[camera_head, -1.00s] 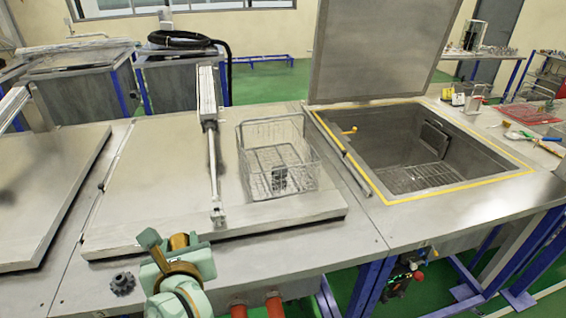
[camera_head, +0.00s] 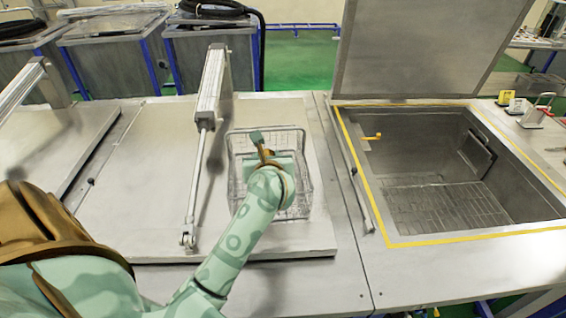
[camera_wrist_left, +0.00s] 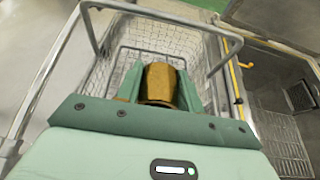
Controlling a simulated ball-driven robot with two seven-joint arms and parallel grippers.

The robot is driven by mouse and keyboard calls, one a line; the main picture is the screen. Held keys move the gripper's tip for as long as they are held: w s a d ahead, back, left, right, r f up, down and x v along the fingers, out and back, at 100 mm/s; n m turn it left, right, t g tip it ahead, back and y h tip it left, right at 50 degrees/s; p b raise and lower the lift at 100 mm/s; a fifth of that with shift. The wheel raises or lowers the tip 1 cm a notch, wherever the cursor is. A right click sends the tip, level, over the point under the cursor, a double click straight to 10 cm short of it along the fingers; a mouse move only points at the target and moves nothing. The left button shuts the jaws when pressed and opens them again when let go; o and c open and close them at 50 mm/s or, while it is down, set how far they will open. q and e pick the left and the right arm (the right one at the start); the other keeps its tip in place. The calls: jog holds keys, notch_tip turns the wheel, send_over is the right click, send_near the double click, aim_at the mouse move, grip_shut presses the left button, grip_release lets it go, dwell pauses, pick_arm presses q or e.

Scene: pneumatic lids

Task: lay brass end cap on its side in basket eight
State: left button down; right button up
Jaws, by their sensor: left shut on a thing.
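My left gripper (camera_head: 268,150) is over the wire basket (camera_head: 243,132), which stands on the closed metal lid. It is shut on the brass end cap, a gold-brown round piece that shows between the fingers in the left wrist view (camera_wrist_left: 160,82). In that view the basket's mesh (camera_wrist_left: 110,70) and its raised handle (camera_wrist_left: 92,30) surround the cap. I cannot tell how far above the basket floor the cap is. My arm and hand hide the middle and front of the basket. My right gripper is not in view.
A lid actuator (camera_head: 208,110) runs along the lid left of the basket. To the right an open tank with a yellow rim (camera_head: 440,238) holds a wire rack (camera_head: 440,205); its raised lid (camera_head: 415,50) stands behind. The lid left of the actuator (camera_head: 140,170) is bare.

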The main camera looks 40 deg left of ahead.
pick_arm(q)
jog(key=x, duration=0.4)
jog(key=f+b+x, duration=0.1)
jog(key=x, duration=0.4)
jog(key=b+x, duration=0.1)
jog(key=x, duration=0.4)
jog(key=shift+s+a+f, duration=0.1)
jog(key=shift+s+f, duration=0.15)
jog(key=shift+f, duration=0.1)
jog(key=shift+w+a+f, duration=0.1)
jog(key=shift+w+f, duration=0.05)
jog(key=shift+w, duration=0.05)
jog(key=shift+s, duration=0.1)
jog(key=shift+f+b, duration=0.45)
jog(key=shift+f, duration=0.05)
jog(key=shift+s, duration=0.1)
jog(key=c, duration=0.9)
grip_release()
jog(key=shift+f, duration=0.1)
